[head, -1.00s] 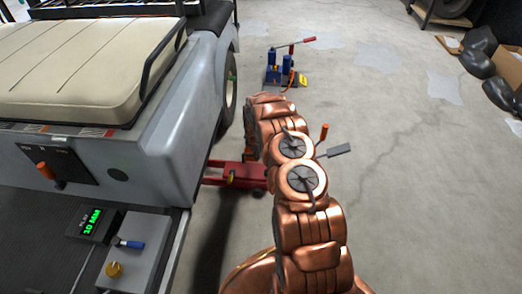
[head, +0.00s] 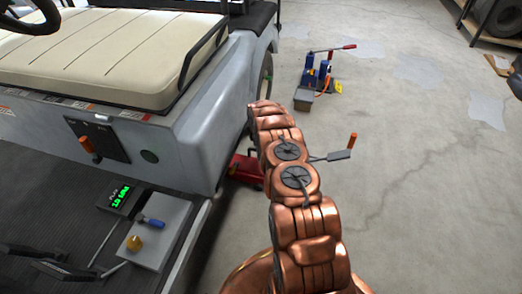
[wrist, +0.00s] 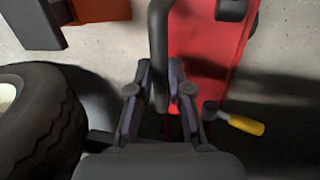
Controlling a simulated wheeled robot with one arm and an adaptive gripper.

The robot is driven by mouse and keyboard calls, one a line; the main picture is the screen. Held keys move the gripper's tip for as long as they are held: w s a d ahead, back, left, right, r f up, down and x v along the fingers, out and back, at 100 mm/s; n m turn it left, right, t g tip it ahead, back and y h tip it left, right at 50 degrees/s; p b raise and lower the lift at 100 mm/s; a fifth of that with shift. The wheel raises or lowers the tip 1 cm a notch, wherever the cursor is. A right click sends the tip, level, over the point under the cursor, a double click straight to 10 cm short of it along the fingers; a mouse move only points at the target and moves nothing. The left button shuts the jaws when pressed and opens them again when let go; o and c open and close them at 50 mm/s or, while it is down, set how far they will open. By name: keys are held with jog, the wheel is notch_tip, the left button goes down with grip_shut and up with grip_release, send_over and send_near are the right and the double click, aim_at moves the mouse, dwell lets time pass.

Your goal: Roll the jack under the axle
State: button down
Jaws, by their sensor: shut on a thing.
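The red jack (head: 246,170) lies low on the floor beside the grey cart body, partly under it and partly hidden by my arm. In the wrist view its red body (wrist: 205,45) stands behind a dark upright bar (wrist: 160,45), with a yellow-ended lever (wrist: 245,124) at right. My gripper (wrist: 160,75) has its fingers closed around the dark bar. A black tyre (wrist: 45,115) is at left in the wrist view, apart from the jack. I cannot make out the axle clearly. My arm hides the gripper in the head view.
The cart (head: 185,135) fills the left side, with a rear wheel (head: 266,80) beyond the jack. A blue bottle-jack unit (head: 318,75) stands on the floor past my arm. A control box (head: 155,232) sits on the cart floor.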

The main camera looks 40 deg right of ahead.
jog(key=shift+w+a, duration=0.15)
jog(key=shift+a, duration=0.15)
jog(key=c, duration=1.3)
grip_release()
jog(key=shift+o, duration=1)
jog(key=shift+d, duration=0.1)
notch_tip(320, 180, up, 12)
jog(key=s+a, duration=0.1)
jog(key=shift+s+a, duration=0.25)
jog(key=shift+a, duration=0.15)
